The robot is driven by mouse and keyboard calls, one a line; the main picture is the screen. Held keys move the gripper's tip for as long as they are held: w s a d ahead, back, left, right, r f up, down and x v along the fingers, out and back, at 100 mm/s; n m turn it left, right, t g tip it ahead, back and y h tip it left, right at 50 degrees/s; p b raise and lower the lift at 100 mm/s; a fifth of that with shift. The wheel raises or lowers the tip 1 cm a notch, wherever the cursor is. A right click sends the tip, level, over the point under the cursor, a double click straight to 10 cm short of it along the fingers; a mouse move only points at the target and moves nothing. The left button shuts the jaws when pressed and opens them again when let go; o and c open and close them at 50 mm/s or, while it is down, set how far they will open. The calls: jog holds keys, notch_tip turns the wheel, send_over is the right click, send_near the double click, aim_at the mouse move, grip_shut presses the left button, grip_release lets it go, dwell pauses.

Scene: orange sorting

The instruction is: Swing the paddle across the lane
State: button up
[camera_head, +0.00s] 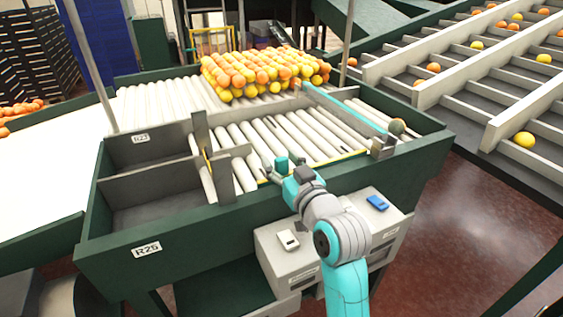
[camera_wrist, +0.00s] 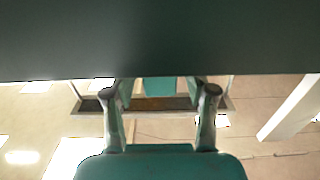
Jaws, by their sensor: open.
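A long teal bar (camera_head: 345,109), which looks like the paddle, lies at a slant along the right side of the roller lane (camera_head: 290,137). A round knob (camera_head: 397,127) stands near its front end, by a grey bracket. My gripper (camera_head: 272,166) is over the front edge of the lane, left of and apart from the bar. In the wrist view my gripper (camera_wrist: 160,93) has its two fingers apart, with nothing seen held between them. The paddle cannot be made out in the wrist view.
A heap of oranges (camera_head: 265,72) sits at the back of the rollers. Grey upright plates (camera_head: 208,160) and an empty bin (camera_head: 150,190) are left of my gripper. A control box (camera_head: 290,262) is below. A dark green surface (camera_wrist: 160,35) fills the wrist view's top.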

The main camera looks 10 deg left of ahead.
jog(key=shift+c, duration=0.2)
grip_shut()
jog(key=shift+w+a+m+t+h, duration=0.25)
jog(key=shift+w+a+m+h, duration=0.15)
jog(key=shift+w, duration=0.2)
jog(key=shift+w+a+m+t+h, duration=0.3)
jog(key=shift+w+h, duration=0.2)
jog(key=shift+w, duration=0.1)
jog(key=shift+o, duration=0.2)
grip_release()
notch_tip(320, 180, up, 10)
jog(key=shift+c, duration=0.2)
